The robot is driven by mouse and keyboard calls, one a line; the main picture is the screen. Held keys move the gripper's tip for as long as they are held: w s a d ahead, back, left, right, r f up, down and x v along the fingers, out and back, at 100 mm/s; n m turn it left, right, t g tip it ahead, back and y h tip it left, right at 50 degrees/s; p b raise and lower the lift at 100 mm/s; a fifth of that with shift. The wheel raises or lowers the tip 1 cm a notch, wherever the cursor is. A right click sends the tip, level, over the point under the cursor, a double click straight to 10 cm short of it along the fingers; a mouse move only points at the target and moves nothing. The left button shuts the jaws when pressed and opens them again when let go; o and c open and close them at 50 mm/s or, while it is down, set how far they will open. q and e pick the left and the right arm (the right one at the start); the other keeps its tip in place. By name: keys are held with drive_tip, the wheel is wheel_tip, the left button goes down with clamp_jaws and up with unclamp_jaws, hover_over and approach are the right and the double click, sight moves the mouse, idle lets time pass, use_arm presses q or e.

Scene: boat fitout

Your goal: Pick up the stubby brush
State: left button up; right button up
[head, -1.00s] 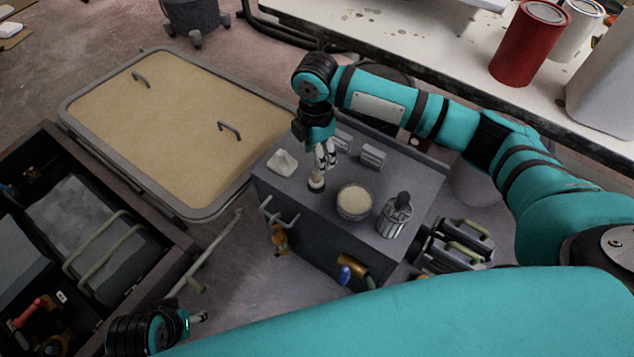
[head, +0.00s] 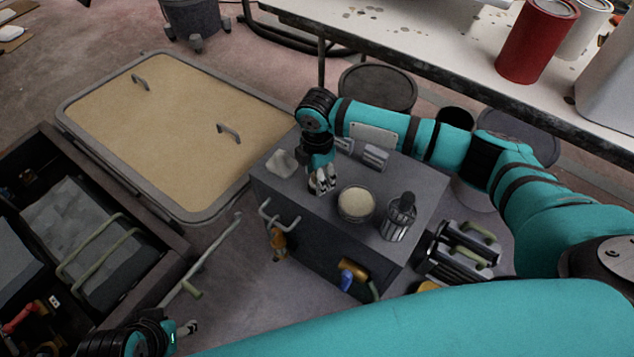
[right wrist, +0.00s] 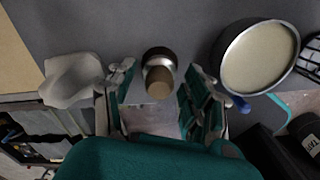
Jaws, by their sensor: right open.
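The stubby brush (right wrist: 159,76) stands upright in the right wrist view, with a brown wooden handle end and a dark, metal-banded round body. My right gripper (right wrist: 154,92) is open, with one finger on each side of the brush and visible gaps between. In the head view the right gripper (head: 321,184) is low over the grey cabinet top (head: 285,187) and mostly hides the brush. My left gripper (head: 187,328) is at the bottom left of the head view, away from the cabinet; its fingers are too small to read.
A pot of pale filling (head: 356,203) stands close right of the brush, with a wire-sided holder (head: 400,218) beyond. A whitish crumpled lump (head: 282,163) lies to the left. Grey blocks (head: 375,157) sit behind.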

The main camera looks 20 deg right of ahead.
clamp_jaws()
use_arm(q)
drive_tip(key=shift+r, duration=0.1)
use_arm(e)
drive_tip(key=shift+r, duration=0.15)
drive_tip(key=shift+r, duration=0.25)
wheel_tip(320, 180, up, 3)
drive_tip(key=shift+r+p, duration=0.15)
drive_tip(key=shift+p, duration=0.75)
drive_tip(key=s+a, duration=0.2)
drive_tip(key=s, duration=0.1)
drive_tip(key=shift+s+a+p, duration=0.1)
drive_tip(key=shift+p, duration=0.3)
use_arm(q)
drive_tip(key=s+p+x, duration=0.1)
drive_tip(key=p+x, duration=0.1)
drive_tip(key=x, duration=0.7)
drive_tip(key=shift+g, duration=0.3)
use_arm(e)
drive_tip(key=s+a+r, duration=0.1)
drive_tip(key=s+a, duration=0.6)
drive_tip(key=s, duration=0.3)
use_arm(q)
drive_tip(key=shift+s+d, duration=0.1)
